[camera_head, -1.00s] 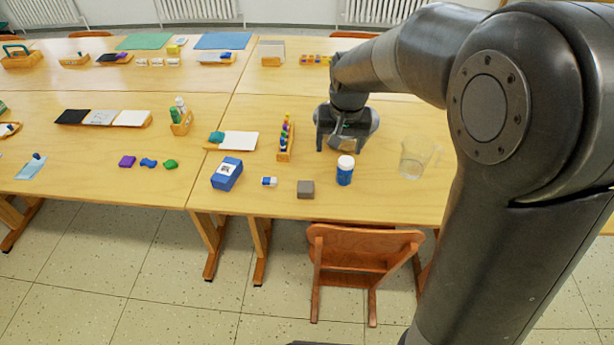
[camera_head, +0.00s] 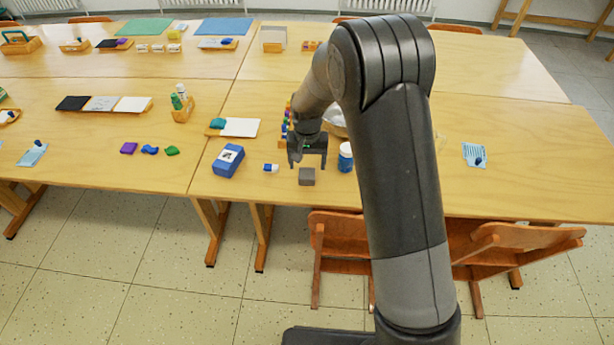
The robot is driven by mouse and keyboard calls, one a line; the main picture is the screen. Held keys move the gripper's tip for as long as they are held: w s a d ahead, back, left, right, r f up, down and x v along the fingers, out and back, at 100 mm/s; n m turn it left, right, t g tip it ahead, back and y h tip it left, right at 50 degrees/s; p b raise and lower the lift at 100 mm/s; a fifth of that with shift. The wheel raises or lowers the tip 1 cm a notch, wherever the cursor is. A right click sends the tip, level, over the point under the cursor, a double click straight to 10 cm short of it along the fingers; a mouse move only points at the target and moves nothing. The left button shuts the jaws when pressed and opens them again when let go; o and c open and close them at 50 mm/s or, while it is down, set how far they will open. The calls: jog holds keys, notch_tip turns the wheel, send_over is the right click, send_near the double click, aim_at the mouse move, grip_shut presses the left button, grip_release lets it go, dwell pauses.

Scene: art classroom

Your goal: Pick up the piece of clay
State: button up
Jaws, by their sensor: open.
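The piece of clay looks to be the small grey block (camera_head: 306,176) near the front edge of the table, in the head view. My gripper (camera_head: 307,163) is open and pointing down, with its two fingers spread left and right. In the picture it sits just above and behind the grey block; the fingertips appear at about the block's far side. I cannot tell the exact height, and nothing shows between the fingers.
A blue and white eraser (camera_head: 271,168) and a blue box (camera_head: 228,160) lie left of the block. A blue jar with a white lid (camera_head: 345,157) stands close on the right. Purple (camera_head: 129,148), blue and green lumps lie further left. Chairs (camera_head: 335,240) stand at the front edge.

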aim_at(307, 173)
jog(key=shift+w+a+f, duration=0.1)
jog(key=shift+w+f, duration=0.15)
jog(key=shift+f, duration=1.2)
jog(key=shift+w+f, duration=0.2)
jog(key=shift+f, duration=1.2)
jog(key=shift+c, duration=0.4)
jog(key=c, duration=1.1)
